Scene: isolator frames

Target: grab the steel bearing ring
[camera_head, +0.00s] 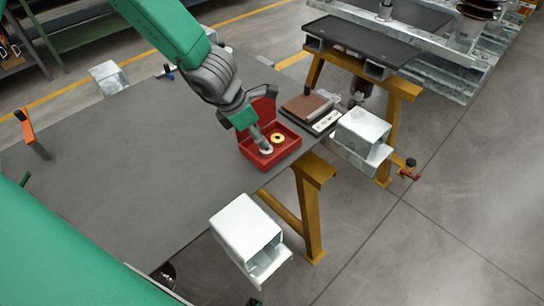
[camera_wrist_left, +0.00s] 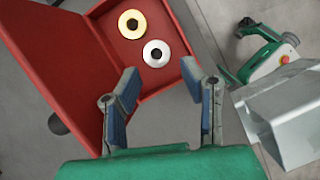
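The steel bearing ring (camera_wrist_left: 156,53) lies flat in an open red box (camera_wrist_left: 180,72), close to a brass-coloured ring (camera_wrist_left: 132,23). In the head view the steel ring (camera_head: 267,150) shows beside the gripper's fingertip, and the brass-coloured ring (camera_head: 278,138) is to its right in the red box (camera_head: 285,152). My left gripper (camera_wrist_left: 162,72) is open, with its two fingers spread on either side just short of the steel ring; nothing is between them. In the head view my left gripper (camera_head: 262,143) reaches down into the box. My right gripper is not in view.
The box stands on a grey table (camera_head: 150,165) near its right edge. A brown block (camera_head: 303,106) and a small device (camera_head: 326,122) sit behind it. The left of the table is mostly clear.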

